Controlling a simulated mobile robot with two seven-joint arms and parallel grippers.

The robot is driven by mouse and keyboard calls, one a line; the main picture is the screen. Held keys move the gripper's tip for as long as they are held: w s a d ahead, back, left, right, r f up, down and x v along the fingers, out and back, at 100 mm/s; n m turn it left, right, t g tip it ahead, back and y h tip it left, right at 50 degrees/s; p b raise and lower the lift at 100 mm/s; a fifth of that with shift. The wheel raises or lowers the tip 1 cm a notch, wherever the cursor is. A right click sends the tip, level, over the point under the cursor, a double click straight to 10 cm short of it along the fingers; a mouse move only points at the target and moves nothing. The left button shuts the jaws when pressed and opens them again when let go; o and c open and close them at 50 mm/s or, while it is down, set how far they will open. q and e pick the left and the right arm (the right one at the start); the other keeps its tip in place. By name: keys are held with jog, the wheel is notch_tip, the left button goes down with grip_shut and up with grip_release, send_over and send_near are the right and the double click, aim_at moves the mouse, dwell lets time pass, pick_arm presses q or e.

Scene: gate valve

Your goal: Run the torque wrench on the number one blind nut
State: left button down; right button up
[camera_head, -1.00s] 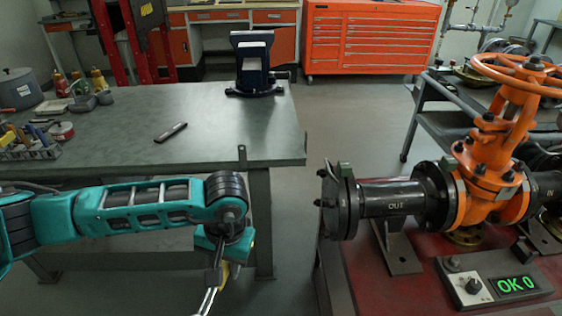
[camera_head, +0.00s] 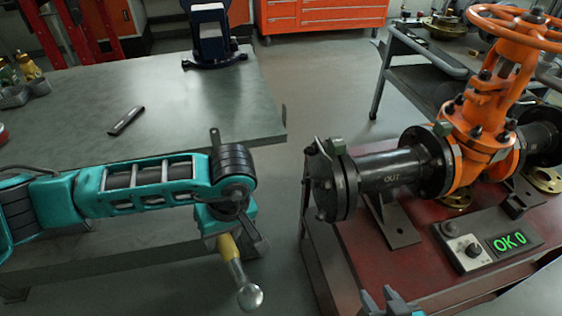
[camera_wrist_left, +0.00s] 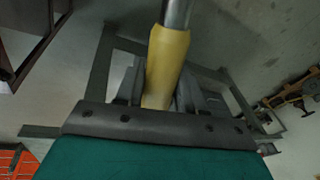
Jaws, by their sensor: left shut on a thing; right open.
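My left gripper (camera_head: 228,236) is shut on the yellow handle of the torque wrench (camera_head: 240,278), whose metal shaft points down toward the camera and ends in a round silver head. In the left wrist view the yellow handle (camera_wrist_left: 166,65) sits between the two fingers (camera_wrist_left: 158,88). The blind flange (camera_head: 330,185) closes the left end of the black pipe marked OUT, with several studs and nuts around its rim. I cannot tell which nut is number one. The wrench is left of the flange and apart from it. My right gripper (camera_head: 390,300) shows only partly at the bottom edge.
The orange gate valve (camera_head: 480,130) stands on a red bench (camera_head: 365,270). A display box (camera_head: 490,245) reading "OK 0" sits in front of it. A grey workbench (camera_head: 190,110) with a vise (camera_head: 212,35) is at left. Open floor lies between the benches.

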pick_arm(q)
jog(key=w+d+r+n+g+h+b, duration=0.1)
jog(key=d+r+n+g+h+b, duration=0.3)
jog(key=n, duration=1.2)
jog(key=d+r+n+g+h+p, duration=0.1)
jog(key=d+n+g+h, duration=0.6)
jog(key=n, duration=0.9)
jog(key=w+r+n+t+h+b, duration=0.1)
jog(key=w+r+n+t+h, duration=0.2)
jog(key=n+t, duration=0.6)
jog(key=w+r+n+t+h+b, duration=0.2)
jog(key=w+r+n+t+h, duration=0.2)
jog(key=n+t, duration=0.5)
jog(key=shift+w+t+h, duration=0.25)
jog(key=shift+t+h, duration=0.25)
jog(key=shift+h, duration=0.1)
pick_arm(e)
jog(key=shift+y, duration=0.3)
jog(key=f, duration=0.1)
jog(key=a+f, duration=0.1)
jog(key=f, duration=0.2)
jog(key=shift+w+a+f, duration=0.15)
jog(key=shift+w+f, duration=0.05)
jog(key=shift+w, duration=0.15)
pick_arm(q)
jog(key=shift+a+r, duration=0.1)
pick_arm(e)
jog(key=shift+r, duration=0.1)
